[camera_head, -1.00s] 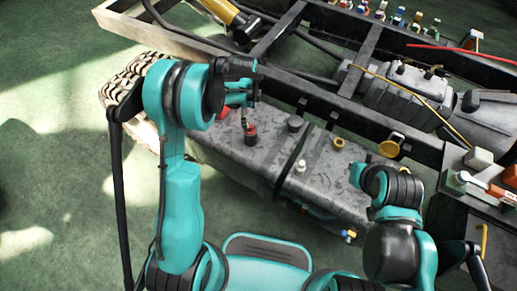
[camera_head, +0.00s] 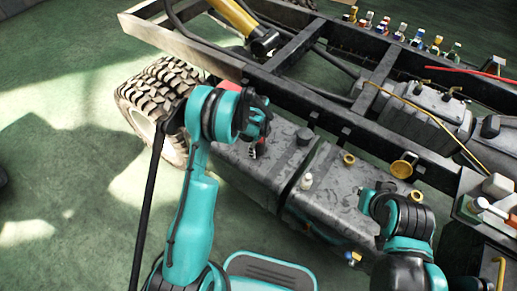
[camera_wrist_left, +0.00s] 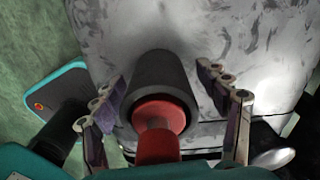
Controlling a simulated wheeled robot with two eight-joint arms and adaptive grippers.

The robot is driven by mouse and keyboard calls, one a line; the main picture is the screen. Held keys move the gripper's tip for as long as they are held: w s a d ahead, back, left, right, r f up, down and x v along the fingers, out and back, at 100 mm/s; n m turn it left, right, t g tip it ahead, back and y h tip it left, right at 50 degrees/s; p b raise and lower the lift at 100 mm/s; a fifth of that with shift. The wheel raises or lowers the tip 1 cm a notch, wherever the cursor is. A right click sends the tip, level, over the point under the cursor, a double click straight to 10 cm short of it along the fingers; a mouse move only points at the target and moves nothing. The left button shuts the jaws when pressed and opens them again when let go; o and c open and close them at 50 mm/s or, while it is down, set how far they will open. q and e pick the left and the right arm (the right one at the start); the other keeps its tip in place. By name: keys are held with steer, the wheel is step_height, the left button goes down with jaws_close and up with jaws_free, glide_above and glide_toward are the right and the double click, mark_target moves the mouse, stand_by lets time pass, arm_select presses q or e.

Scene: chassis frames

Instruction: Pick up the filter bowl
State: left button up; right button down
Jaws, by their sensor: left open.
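My left gripper (camera_head: 256,146) is low over the near grey tank, its fingers partly hidden by my wrist. In the left wrist view its fingers (camera_wrist_left: 163,85) are open, one on each side of a dark cylinder with a red part (camera_wrist_left: 160,72). A gap shows between the cylinder and each finger. The cylinder, possibly the filter bowl, appears to rest on the grey tank surface; it is mostly hidden in the head view. My right gripper (camera_head: 367,200) is over the tank's right end, its jaws too small and covered to read.
The grey tank (camera_head: 325,170) lies along the dark chassis frame (camera_head: 320,105). A white-topped fitting (camera_head: 306,182) and a gold ring-shaped part (camera_head: 404,167) stand nearby. A tyre (camera_head: 160,95) is at the left. Several small bottles line the far rail. Green floor is free at left.

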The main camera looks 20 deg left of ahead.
arm_select(q)
steer(key=shift+r, duration=0.15)
steer(key=shift+c, duration=0.8)
steer(key=c, duration=1.2)
steer(key=shift+c, duration=0.2)
